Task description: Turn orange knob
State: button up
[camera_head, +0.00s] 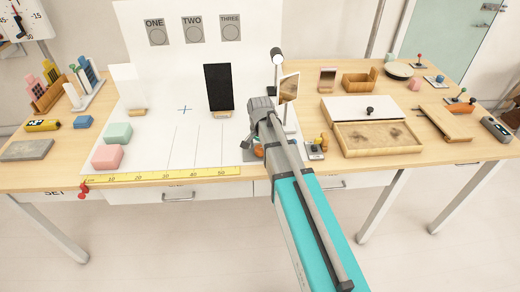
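A small orange round part (259,151), which looks like the orange knob, shows beside my gripper near the table's front edge. It is mostly hidden behind my wrist, so its base and mounting are unclear. My gripper (247,143) reaches down at the left of the orange part. I cannot tell whether it touches the part or how far its fingers are apart.
A black panel (218,87) and a mirror (289,88) stand behind. A white-lidded wooden box (345,110) lies right. A yellow ruler (160,175) runs along the front edge.

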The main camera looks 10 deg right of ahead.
jog(key=c, duration=1.1)
jog(key=shift+o, duration=0.2)
jog(key=shift+n, duration=0.4)
jog(key=n, duration=0.7)
jog(key=shift+n, duration=0.3)
jog(key=n, duration=0.3)
jog(key=shift+n, duration=2.2)
